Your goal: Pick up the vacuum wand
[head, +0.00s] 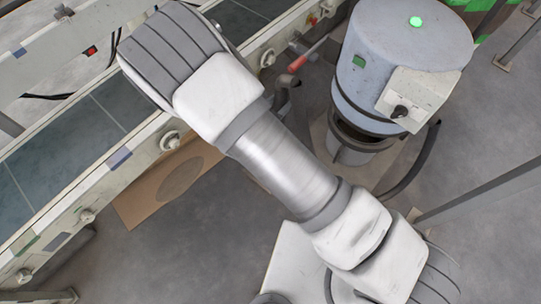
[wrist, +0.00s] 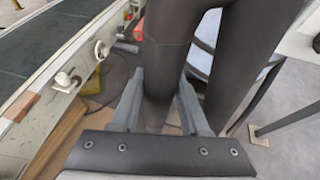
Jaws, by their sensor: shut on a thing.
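The vacuum wand (wrist: 165,45) is a thick dark grey tube in the wrist view. It rises between the two fingers of my gripper (wrist: 160,84) and bends over at the top, with a second length of tube coming down on the right. My gripper is shut on the tube, with one grey finger on each side. The wand's lower end is hidden behind the gripper. In the head view my arm covers the gripper, and a short dark curved piece (head: 284,92) beside the arm may be part of the wand.
A blue-grey vacuum drum (head: 400,55) with a lit green lamp stands at the upper right, a dark hose by its base. A conveyor (head: 75,145) runs along the left. A brown cardboard sheet (head: 150,200) lies on the floor. Grey posts stand at the right.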

